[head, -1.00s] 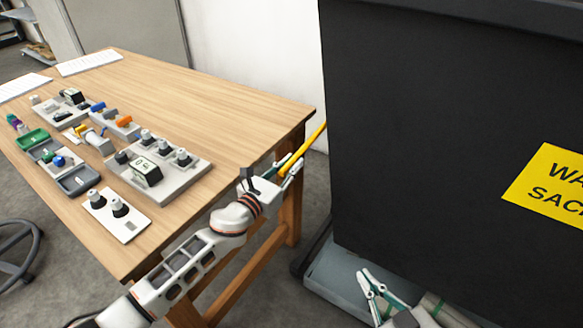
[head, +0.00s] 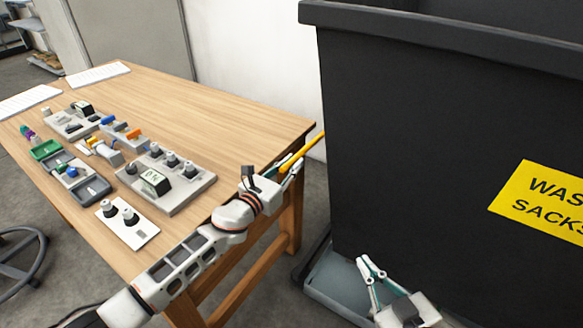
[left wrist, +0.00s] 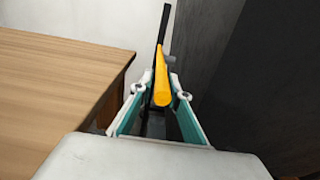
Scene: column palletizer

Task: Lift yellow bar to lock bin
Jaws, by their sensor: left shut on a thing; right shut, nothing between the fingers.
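The yellow bar (head: 308,148) slants up along the left side of the black waste bin (head: 420,150). It also shows in the left wrist view (left wrist: 162,86), with a dark part running on beyond its far end. My left gripper (head: 290,172) is shut on the yellow bar near its lower end, between the table's right corner and the bin. In the left wrist view its fingers (left wrist: 162,98) lie on both sides of the bar. My right gripper (head: 370,268) is shut and empty, low in front of the bin.
A wooden table (head: 220,105) stands on the left, its right corner close to my left gripper. It bears control boxes with knobs (head: 165,180), small trays (head: 92,190) and papers (head: 98,74). A yellow waste sacks sign (head: 545,200) is on the bin. A grey base (head: 338,280) lies under the bin.

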